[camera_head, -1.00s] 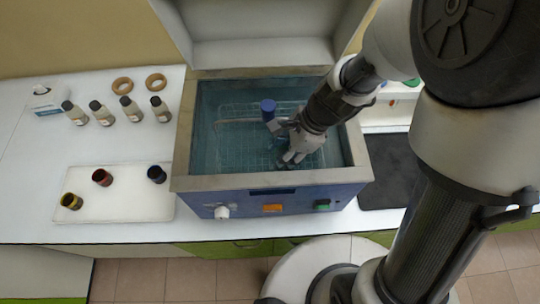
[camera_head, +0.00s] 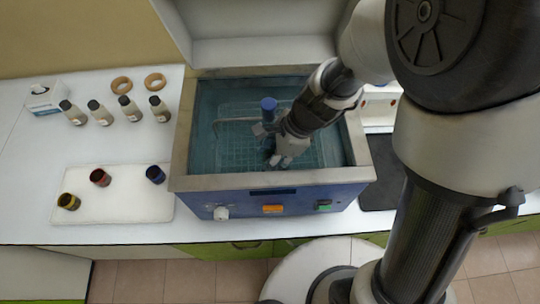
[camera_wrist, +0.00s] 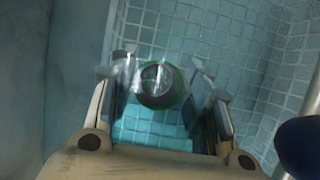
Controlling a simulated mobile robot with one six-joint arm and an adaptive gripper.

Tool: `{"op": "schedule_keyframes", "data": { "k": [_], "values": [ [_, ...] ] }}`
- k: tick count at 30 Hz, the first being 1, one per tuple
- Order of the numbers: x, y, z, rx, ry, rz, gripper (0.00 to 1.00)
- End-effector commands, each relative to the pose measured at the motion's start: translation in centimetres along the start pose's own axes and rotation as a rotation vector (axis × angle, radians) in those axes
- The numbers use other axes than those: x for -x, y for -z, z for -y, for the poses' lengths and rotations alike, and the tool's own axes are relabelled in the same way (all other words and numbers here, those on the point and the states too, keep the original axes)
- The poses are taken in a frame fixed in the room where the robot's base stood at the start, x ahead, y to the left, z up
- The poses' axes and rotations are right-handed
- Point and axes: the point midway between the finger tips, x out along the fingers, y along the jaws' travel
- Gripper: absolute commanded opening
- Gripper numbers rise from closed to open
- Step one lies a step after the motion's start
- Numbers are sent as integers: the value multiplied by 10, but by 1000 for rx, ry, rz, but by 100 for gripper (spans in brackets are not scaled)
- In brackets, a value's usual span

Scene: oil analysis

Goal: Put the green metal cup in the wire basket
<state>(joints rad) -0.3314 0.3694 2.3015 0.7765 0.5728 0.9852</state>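The green metal cup (camera_wrist: 162,86) shows in the wrist view as a dark round cup with a green rim, between and beyond my fingers. Gaps show between it and both fingers. My gripper (camera_head: 279,161) is open and reaches down into the blue-tiled bath, over the wire basket (camera_head: 238,150). The cup is hidden in the head view. The basket sits in the bath, with a blue-topped handle (camera_head: 268,104) standing up beside my gripper. I cannot tell whether the cup touches the basket floor.
The bath's metal rim (camera_head: 250,181) surrounds my gripper, and its raised lid (camera_head: 262,52) stands behind. A white tray (camera_head: 115,205) on the left bears yellow, red and blue cups. Several bottles (camera_head: 102,113) stand behind it. A dark mat (camera_head: 383,175) lies to the right.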

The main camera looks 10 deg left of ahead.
Motion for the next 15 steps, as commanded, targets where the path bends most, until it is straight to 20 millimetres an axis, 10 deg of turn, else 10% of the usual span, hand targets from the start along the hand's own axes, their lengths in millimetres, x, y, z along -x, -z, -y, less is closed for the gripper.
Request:
{"op": "schedule_keyframes", "data": {
  "k": [8,15],
  "values": [
    [10,-2,1,0,2,1,44],
    [59,-3,2,-1,6,1,44]
  ]
}}
